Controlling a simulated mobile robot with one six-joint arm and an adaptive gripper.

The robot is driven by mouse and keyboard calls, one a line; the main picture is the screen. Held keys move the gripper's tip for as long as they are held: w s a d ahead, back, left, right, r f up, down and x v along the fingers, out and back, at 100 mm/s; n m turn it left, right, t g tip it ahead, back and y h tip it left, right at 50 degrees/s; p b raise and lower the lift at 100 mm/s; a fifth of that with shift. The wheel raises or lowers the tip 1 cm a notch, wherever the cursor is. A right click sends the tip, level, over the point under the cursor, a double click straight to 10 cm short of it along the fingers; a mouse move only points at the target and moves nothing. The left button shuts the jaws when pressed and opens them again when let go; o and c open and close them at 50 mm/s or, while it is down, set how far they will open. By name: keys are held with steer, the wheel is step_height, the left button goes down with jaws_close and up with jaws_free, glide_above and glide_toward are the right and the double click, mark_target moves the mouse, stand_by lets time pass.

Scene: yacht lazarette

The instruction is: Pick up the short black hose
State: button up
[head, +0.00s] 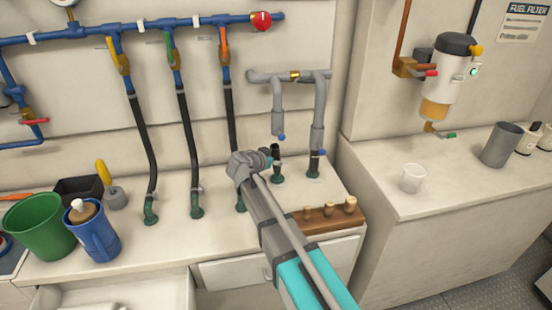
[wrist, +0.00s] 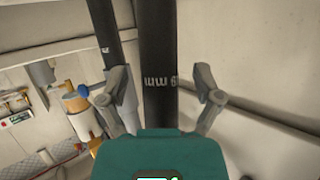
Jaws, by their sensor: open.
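A short black hose stub (head: 276,164) stands upright on a green bench fitting in the head view, below the left grey pipe end. My gripper (head: 252,162) is beside it, in front of the lower end of the rightmost long black hose (head: 229,110). In the wrist view my gripper (wrist: 160,88) is open, one finger on each side of a thick black hose (wrist: 159,50) with white print. I see no clear contact. I cannot tell which hose this is. A second dark hose (wrist: 103,25) runs to its left.
Two more long black hoses (head: 143,130) hang from the blue pipe to bench fittings. A grey pipe (head: 319,110) drops close to the right of my gripper. A wooden block with pegs (head: 325,222) lies near my arm. A green bucket (head: 38,232) and blue jug (head: 92,235) stand left.

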jaws_close()
stand_by(0.3)
steer(key=shift+r, duration=0.2)
steer(key=shift+r+p, duration=1.2)
steer(key=shift+p, duration=0.2)
steer(key=shift+s+a+f+b, duration=0.15)
steer(key=shift+f+b, duration=0.1)
steer(key=shift+b, duration=0.4)
steer(key=shift+s+a+f+t+h+b, duration=0.15)
steer(key=shift+s+t+h+b, duration=0.2)
steer(key=shift+t+b, duration=0.4)
steer(key=shift+s+a+t+h+b, duration=0.35)
steer(key=shift+t+h+b, duration=0.2)
steer(key=shift+b, duration=0.95)
